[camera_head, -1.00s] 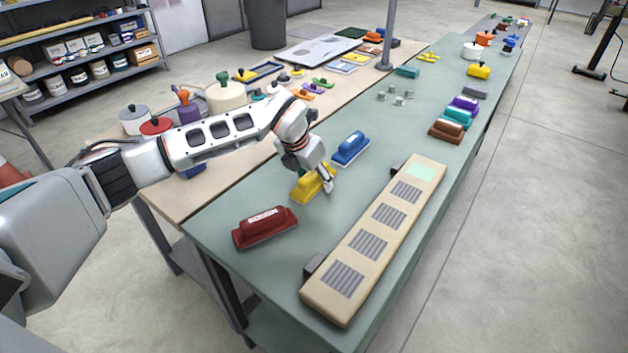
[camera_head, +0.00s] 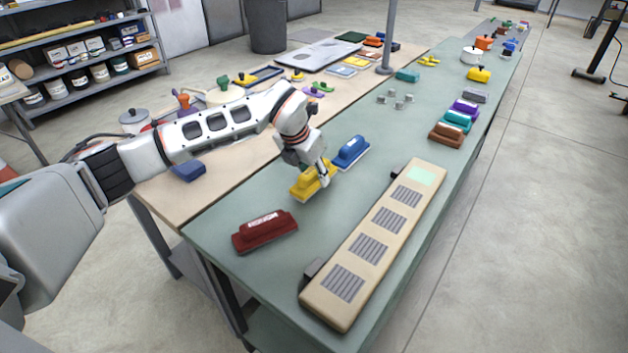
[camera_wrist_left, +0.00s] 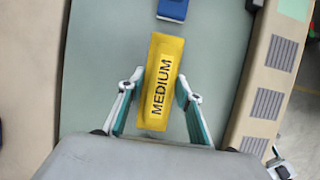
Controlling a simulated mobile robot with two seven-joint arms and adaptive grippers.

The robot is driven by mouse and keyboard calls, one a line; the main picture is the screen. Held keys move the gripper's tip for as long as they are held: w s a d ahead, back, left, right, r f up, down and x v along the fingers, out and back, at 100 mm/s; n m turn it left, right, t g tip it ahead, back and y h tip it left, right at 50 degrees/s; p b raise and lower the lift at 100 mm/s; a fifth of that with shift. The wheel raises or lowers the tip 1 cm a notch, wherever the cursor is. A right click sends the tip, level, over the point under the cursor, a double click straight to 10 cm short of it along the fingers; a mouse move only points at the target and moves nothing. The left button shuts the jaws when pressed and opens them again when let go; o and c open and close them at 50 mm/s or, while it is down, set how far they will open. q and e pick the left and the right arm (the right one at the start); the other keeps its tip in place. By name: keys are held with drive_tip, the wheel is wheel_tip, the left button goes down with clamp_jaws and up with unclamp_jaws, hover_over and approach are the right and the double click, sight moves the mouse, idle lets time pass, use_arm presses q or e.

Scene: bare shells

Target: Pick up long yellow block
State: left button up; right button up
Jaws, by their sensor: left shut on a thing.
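The long yellow block (camera_head: 308,185) is on the green workbench (camera_head: 215,220), between a red block and a blue block. In the left wrist view it (camera_wrist_left: 160,85) is a long bar with a "MEDIUM" label. My left gripper (camera_head: 322,174) is at the block, shut on it. In the left wrist view the two fingers (camera_wrist_left: 160,88) stand on either side of the bar. The gripper covers part of the block in the head view. I cannot tell whether the block is clear of the bench top.
A dark red block (camera_head: 265,231) lies nearer on the bench, and a blue block (camera_head: 352,152) lies just beyond the yellow one. A long beige panel with grey grilles (camera_head: 335,262) runs along the right edge. Bare green surface lies between panel and blocks.

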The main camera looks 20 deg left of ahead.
sight(314, 168)
use_arm(q)
wheel_tip(314, 168, up, 18)
drive_tip(key=shift+f, duration=0.25)
drive_tip(key=shift+o, duration=1.1)
